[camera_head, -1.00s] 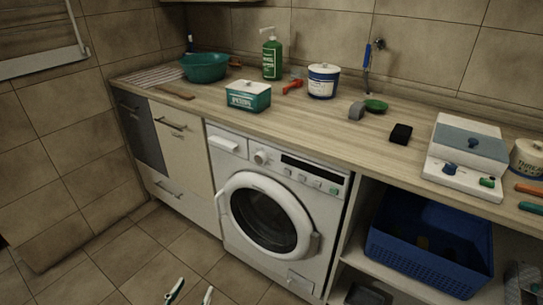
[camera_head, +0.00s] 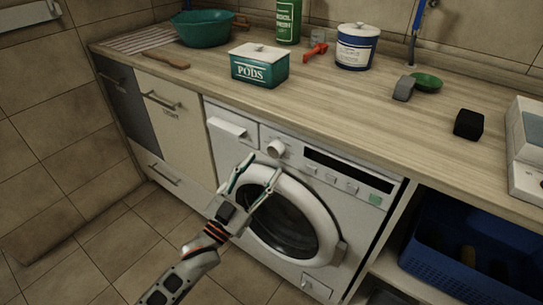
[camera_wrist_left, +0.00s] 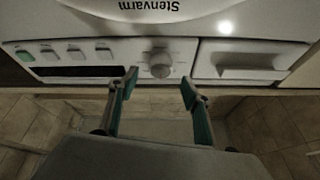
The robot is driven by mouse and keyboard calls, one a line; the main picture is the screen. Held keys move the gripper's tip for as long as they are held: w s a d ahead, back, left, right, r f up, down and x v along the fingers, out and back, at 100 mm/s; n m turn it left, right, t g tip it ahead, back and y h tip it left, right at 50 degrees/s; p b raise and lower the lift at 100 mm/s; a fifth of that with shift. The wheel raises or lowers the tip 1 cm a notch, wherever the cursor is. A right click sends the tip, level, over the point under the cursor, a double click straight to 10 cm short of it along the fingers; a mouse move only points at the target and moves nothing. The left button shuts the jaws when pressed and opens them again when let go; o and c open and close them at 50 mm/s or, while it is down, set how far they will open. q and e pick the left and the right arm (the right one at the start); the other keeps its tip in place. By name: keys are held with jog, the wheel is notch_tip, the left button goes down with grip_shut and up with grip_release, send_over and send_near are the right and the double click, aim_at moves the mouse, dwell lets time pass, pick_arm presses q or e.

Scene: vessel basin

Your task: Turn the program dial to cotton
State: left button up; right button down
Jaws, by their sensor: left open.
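The program dial (camera_head: 276,149) is a round pale knob on the front panel of the white washing machine (camera_head: 331,203), between the detergent drawer and the dark display. It also shows in the left wrist view (camera_wrist_left: 161,64), ahead of the fingertips and roughly between them. The marks around it are too small to read. My left gripper (camera_head: 257,169) is open and empty, with its fingers pointing up toward the dial, just short of it. In the left wrist view its two fingers (camera_wrist_left: 159,82) stand apart. My right gripper is not in view.
The detergent drawer (camera_head: 232,127) is left of the dial, and the round door (camera_head: 322,196) below. On the wooden counter (camera_head: 320,107) above stand a green pods box (camera_head: 259,67), a blue-white tin (camera_head: 356,47) and a black block (camera_head: 468,124). A blue basket (camera_head: 447,265) sits at right.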

aim_at(273, 154)
pick_arm(q)
jog(key=x, duration=0.3)
jog(key=shift+w+d, duration=0.1)
jog(key=shift+w, duration=0.15)
jog(key=shift+w+d+r, duration=0.15)
jog(key=shift+w+d, duration=0.1)
jog(key=shift+w, duration=0.05)
jog(key=shift+c, duration=0.3)
jog(key=c, duration=1)
jog(key=shift+c, duration=0.2)
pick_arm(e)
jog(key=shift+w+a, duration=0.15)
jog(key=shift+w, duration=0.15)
pick_arm(q)
jog(key=shift+m, duration=0.3)
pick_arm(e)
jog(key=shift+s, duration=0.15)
